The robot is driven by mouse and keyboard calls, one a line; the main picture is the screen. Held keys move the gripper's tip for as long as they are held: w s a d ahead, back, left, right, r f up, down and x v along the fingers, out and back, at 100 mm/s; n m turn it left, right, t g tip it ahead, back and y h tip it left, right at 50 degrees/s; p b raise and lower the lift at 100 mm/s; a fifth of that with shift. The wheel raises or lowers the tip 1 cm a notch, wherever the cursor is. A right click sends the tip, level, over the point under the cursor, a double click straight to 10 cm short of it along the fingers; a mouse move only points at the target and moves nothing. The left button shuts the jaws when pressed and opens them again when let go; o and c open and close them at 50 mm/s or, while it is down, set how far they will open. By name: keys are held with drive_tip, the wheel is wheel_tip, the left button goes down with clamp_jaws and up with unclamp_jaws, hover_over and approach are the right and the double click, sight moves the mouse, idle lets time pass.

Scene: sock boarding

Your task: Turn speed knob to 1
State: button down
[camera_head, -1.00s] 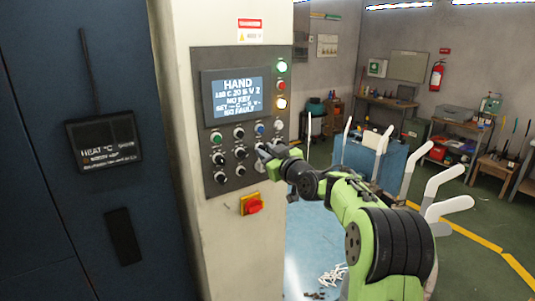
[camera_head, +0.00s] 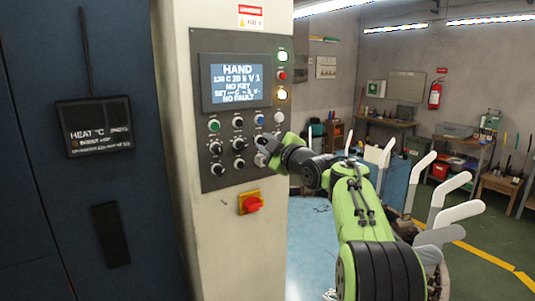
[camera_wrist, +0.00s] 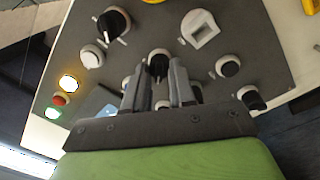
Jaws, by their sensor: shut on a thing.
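The control panel (camera_head: 228,178) is on a pale column, with a screen (camera_head: 238,84) above rows of knobs and buttons. The screen reads HAND, and its second line appears to end in V 1. My gripper (camera_head: 266,148) reaches the panel's right side from the right. In the wrist view my gripper (camera_wrist: 158,82) has its two fingers on either side of a black knob (camera_wrist: 158,62) with a pale pointer line, and is shut on it. The fingers and wrist hide part of the knob and the controls behind. The knob's label cannot be read.
Other black knobs (camera_head: 217,170) sit close to the left. A red switch on a yellow plate (camera_head: 251,203) is just below. White sock forms (camera_head: 447,190) stand at the right, near my arm. A dark cabinet with a heat display (camera_head: 98,127) is at the left.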

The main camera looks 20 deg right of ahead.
drive_tip(key=shift+n+b, duration=0.35)
drive_tip(key=shift+n, duration=0.25)
drive_tip(key=c, duration=0.9)
unclamp_jaws()
drive_tip(key=shift+c, duration=0.2)
drive_tip(key=s+d+b, duration=0.2)
drive_tip(key=s+b, duration=0.3)
drive_tip(key=s, duration=1)
drive_tip(key=shift+s+d+f, duration=0.2)
drive_tip(key=shift+s+f, duration=0.05)
drive_tip(key=shift+f, duration=0.05)
